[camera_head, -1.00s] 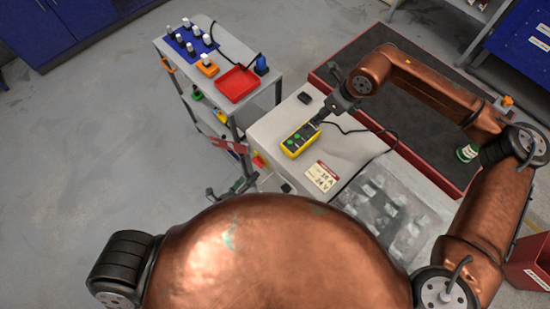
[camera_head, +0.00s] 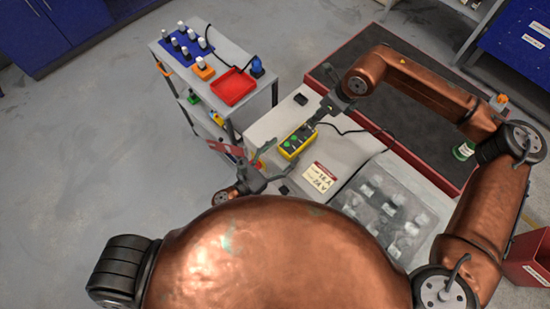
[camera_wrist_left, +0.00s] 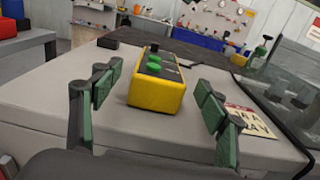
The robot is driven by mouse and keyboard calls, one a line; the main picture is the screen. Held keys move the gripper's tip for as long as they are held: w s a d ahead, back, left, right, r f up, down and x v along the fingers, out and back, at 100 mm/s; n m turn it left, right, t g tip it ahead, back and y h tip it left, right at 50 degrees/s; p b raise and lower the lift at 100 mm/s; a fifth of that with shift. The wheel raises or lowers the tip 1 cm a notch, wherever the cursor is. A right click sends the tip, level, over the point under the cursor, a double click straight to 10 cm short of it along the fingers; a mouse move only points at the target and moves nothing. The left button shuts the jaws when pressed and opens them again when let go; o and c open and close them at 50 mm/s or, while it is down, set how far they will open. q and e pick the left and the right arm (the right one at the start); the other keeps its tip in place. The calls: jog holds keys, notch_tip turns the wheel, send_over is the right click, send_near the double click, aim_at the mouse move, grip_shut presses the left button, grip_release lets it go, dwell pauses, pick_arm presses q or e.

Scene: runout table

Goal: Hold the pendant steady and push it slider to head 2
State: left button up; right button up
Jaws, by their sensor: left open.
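The yellow pendant (camera_head: 296,143), with green buttons on a dark top face, lies on the light grey cabinet top. It also shows in the left wrist view (camera_wrist_left: 155,95), where its yellow near end faces me. My left gripper (camera_head: 275,160) is open at the near side of the pendant. In the left wrist view its green-padded fingers (camera_wrist_left: 158,92) stand either side of the pendant's near end, with gaps, not touching.
A white label card (camera_head: 319,179) and a clear-covered tray (camera_head: 385,208) lie on the cabinet beside the pendant. A black cable (camera_head: 350,131) runs behind. A small black block (camera_head: 300,99) sits on the far left corner. A cart with a red tray (camera_head: 234,87) stands left.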

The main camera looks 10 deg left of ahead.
aim_at(300, 139)
pick_arm(q)
jog(key=shift+x, duration=1.6)
jog(key=shift+c, duration=0.7)
